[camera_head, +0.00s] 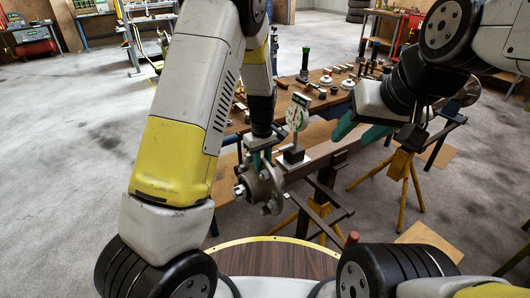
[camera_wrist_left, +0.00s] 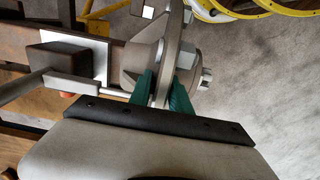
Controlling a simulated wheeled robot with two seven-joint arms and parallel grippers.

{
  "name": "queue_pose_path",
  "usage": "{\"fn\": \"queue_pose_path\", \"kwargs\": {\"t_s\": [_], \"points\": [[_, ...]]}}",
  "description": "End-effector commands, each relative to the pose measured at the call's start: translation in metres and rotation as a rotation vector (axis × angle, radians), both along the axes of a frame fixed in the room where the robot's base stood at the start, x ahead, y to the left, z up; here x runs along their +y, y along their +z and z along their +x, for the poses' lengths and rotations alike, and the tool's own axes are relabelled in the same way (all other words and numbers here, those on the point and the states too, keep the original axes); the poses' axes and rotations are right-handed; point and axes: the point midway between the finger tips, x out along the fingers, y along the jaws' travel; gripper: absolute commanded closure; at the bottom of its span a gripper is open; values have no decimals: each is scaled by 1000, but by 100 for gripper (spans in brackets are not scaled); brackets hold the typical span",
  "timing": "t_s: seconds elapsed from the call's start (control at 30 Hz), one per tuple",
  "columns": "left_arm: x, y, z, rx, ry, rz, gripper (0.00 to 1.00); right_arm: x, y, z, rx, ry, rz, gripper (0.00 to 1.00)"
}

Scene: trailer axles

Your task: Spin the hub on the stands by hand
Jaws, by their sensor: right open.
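The grey metal hub (camera_head: 268,190), with a round flange and studs, sits at the near left end of the axle beam (camera_head: 325,152), which rests on yellow stands (camera_head: 402,168). My left gripper (camera_head: 262,160) is at the hub from above. In the left wrist view its green fingers (camera_wrist_left: 162,92) lie close on both sides of the hub's flange (camera_wrist_left: 160,62) and appear shut on its rim. My right gripper (camera_head: 360,131) is open and empty, above the beam to the right of the hub.
A white dial gauge (camera_head: 298,112) stands on a dark block (camera_head: 292,156) on the beam, between the two grippers. Behind is a wooden bench (camera_head: 310,98) with several tools and parts. A round wooden top (camera_head: 275,258) is in front. Open concrete floor lies left.

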Motion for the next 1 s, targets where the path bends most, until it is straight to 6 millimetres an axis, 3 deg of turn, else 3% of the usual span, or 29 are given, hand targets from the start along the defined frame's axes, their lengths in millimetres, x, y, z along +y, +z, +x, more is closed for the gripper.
{"fn": "queue_pose_path", "kwargs": {"t_s": [0.3, 0.43, 1.0], "points": [[0, -4, 0, -1, 0, -1, 76, 0, 0, 0, 0, 0, 0, 53], [0, -3, 0, -1, 0, -1, 100, 0, 0, 0, 0, 0, 0, 53], [0, -3, 0, -1, 0, -1, 100, 0, 0, 0, 0, 0, 0, 53]]}}
